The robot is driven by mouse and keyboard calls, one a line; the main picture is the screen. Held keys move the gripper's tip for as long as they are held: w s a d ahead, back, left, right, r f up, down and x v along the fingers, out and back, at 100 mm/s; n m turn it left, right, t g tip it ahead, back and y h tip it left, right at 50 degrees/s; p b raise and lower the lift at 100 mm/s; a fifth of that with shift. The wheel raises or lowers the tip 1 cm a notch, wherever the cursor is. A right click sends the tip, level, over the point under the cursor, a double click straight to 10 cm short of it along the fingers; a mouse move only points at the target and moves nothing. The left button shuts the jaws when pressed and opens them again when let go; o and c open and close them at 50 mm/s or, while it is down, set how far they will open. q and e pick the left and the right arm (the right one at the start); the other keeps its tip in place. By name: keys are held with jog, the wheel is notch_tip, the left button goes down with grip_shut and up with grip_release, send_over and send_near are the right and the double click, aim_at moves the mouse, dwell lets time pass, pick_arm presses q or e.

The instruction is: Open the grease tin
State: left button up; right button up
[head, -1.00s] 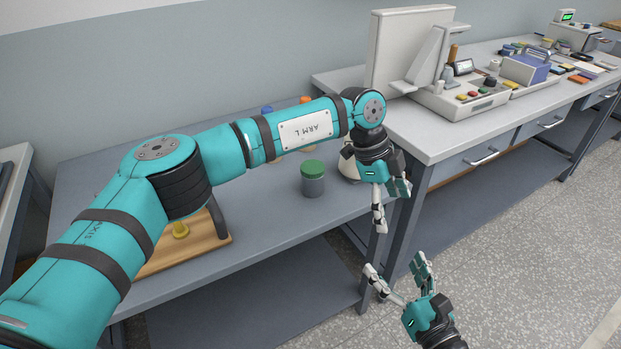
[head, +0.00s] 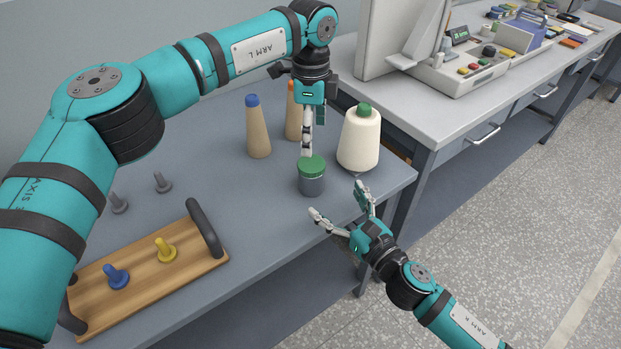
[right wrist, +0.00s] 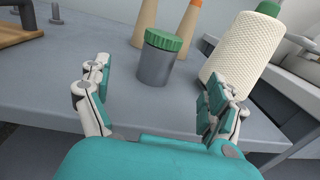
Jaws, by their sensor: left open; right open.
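The grease tin (head: 312,186) is a small grey cylinder that stands upright on the bench, with a ribbed green lid (head: 312,166) on it. In the right wrist view the tin (right wrist: 155,66) stands ahead, between the fingers in the picture. My left gripper (head: 310,142) points down just above and behind the lid; its jaws are open, and whether it touches the lid cannot be told. My right gripper (head: 338,203) is open and empty at the bench's front edge, apart from the tin and facing it.
A cream thread cone (head: 358,140) with a green top stands close right of the tin. Tan cones with a blue top (head: 257,130) and an orange top (head: 293,112) stand behind. A wooden tray (head: 140,285) with pegs and dark handles lies at left. Bare bench lies left of the tin.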

aim_at(319, 181)
pick_arm(q)
jog(key=shift+r, duration=0.1)
pick_arm(e)
jog(key=x, duration=0.9)
jog(key=shift+w+a, duration=0.15)
jog(key=shift+w, duration=0.05)
